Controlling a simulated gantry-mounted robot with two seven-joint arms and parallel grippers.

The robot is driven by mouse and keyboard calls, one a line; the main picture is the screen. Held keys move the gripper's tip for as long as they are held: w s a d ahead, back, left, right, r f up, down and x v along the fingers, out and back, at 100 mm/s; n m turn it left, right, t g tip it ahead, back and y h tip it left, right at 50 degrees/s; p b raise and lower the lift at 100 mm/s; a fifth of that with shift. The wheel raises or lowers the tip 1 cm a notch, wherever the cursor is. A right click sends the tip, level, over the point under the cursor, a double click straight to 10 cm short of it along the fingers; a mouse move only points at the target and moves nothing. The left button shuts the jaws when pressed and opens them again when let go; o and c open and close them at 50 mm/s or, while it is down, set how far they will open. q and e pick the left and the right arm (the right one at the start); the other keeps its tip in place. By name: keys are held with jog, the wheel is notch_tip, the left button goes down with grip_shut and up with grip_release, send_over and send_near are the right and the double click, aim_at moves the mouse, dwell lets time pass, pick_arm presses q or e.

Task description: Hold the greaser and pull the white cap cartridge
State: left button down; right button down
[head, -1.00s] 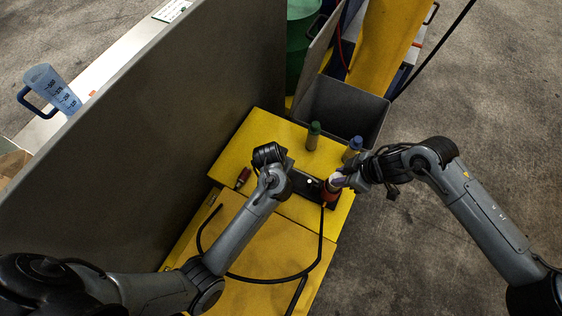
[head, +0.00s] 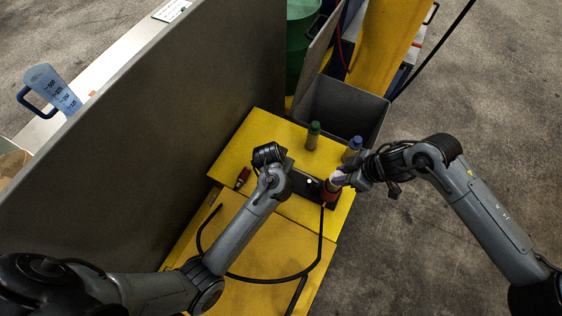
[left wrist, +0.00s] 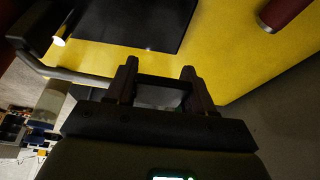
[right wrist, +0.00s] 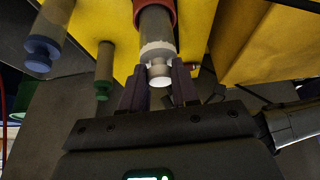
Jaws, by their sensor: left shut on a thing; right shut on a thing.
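The greaser (head: 313,184) is a dark, elongated unit with a red collar (head: 330,191) at its right end, on the yellow surface. My left gripper (head: 283,166) is shut on a dark grey bar (left wrist: 161,92) at its left end; the jaws are partly hidden by my arm in the head view. The white cap cartridge (right wrist: 157,45) has a grey body and rises out of the red collar. My right gripper (right wrist: 159,82) is shut around its white cap (right wrist: 160,72). How deep the cartridge sits in the collar cannot be told.
A green-capped cartridge (head: 313,136) and a blue-capped cartridge (head: 352,149) stand behind the greaser. A grey bin (head: 345,105) is beyond them. A dark red cylinder (head: 243,178) lies at left by the tall grey panel (head: 150,120). A black hose (head: 265,279) loops in front.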

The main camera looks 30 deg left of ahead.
jog(key=shift+r, duration=0.2)
jog(key=shift+r, duration=3.85)
pick_arm(q)
jog(key=shift+c, duration=1.6)
grip_release()
